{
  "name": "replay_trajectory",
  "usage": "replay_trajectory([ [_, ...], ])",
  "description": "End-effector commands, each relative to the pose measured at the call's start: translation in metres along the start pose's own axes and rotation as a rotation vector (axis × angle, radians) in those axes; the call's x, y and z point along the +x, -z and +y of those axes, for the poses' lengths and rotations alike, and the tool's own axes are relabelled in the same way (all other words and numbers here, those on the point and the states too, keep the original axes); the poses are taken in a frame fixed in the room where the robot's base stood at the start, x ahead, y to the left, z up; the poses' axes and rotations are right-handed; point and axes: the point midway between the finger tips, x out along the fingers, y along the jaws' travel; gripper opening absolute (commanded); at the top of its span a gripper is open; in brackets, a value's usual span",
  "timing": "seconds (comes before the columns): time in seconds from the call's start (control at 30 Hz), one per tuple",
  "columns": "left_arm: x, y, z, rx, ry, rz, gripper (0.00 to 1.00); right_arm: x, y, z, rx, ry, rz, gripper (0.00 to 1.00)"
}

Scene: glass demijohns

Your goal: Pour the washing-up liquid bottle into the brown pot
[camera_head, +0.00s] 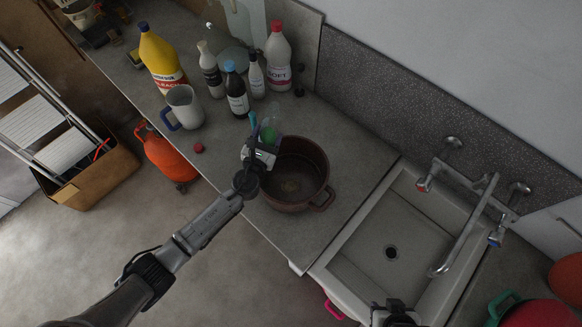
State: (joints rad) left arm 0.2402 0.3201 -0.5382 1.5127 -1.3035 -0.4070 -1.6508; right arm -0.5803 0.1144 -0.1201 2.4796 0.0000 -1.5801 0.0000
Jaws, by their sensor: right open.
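The brown pot (313,165) stands on the grey counter, left of the sink, open at the top. The washing-up liquid bottle (270,131), clear with green liquid inside, is by the pot's far left rim. My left gripper (259,150) comes in over the counter edge and appears shut on this bottle. Its fingers and the lower bottle are partly hidden. A small blue-teal part shows beside the bottle; I cannot tell whether it is the cap. My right gripper (395,314) is open and empty at the bottom edge, in front of the sink, partly cut off.
A mug (184,105), a yellow bleach bottle (160,58), a dark blue-capped bottle (236,92) and a pink-capped white bottle (279,60) stand behind.

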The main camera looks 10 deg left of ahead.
Motion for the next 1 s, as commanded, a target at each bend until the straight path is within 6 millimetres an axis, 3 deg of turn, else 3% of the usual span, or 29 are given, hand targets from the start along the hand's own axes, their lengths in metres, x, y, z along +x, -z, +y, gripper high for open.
replay_trajectory([
  [0.27, 0.002, 0.002, 0.005, 0.136, -0.001, -0.035, 0.26, 0.01, -0.003, 0.0, -0.001, -0.001, 0.0, 0.43],
  [0.57, 0.004, -0.011, 0.013, 0.281, -0.002, -0.069, 0.26, 0.005, -0.002, 0.002, -0.008, -0.006, -0.001, 0.43],
  [1.0, 0.004, 0.027, 0.013, 0.493, -0.004, -0.118, 0.26, 0.05, -0.017, 0.001, -0.008, -0.007, -0.002, 0.43],
])
